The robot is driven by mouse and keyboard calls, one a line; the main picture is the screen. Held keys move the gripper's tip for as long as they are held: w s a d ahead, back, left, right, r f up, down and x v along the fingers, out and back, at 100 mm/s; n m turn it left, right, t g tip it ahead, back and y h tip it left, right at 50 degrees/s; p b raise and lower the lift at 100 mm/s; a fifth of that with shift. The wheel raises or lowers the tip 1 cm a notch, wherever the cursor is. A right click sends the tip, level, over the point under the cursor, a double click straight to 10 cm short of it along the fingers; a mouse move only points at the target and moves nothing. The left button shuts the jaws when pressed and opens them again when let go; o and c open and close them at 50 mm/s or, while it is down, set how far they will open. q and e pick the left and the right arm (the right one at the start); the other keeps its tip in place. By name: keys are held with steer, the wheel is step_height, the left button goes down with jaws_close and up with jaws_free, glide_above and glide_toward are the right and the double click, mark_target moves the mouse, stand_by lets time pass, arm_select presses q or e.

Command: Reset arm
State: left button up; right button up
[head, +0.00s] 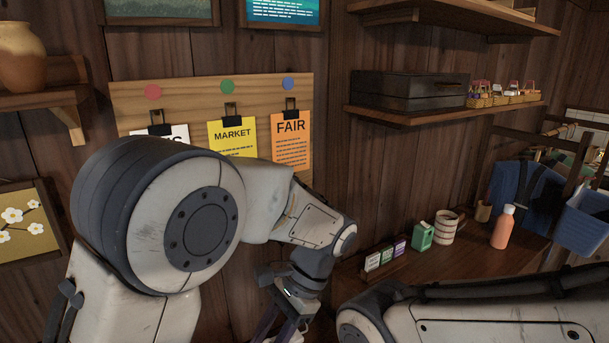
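My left arm fills the left and middle of the head view and bends down in front of the wooden board. My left gripper (282,330) is at the bottom edge, partly cut off, so its fingertips and any opening between them are unclear. I see nothing held in it. My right arm lies across the lower right; its gripper is out of view.
A wooden board (200,88) holds a yellow market poster (232,135), an orange fair poster (291,140) and a partly hidden white one. A wall shelf (440,115) bears a dark case (410,88). Below, a counter holds a green container (422,237), mug (445,228) and orange bottle (503,228).

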arm_select(q)
steer(key=s+d+n+t+h, duration=0.1)
steer(key=s+n+t+h, duration=0.2)
steer(key=s, duration=1.1)
steer(key=h, duration=0.3)
steer(key=shift+d+f+h, duration=0.3)
steer(key=shift+d, duration=0.1)
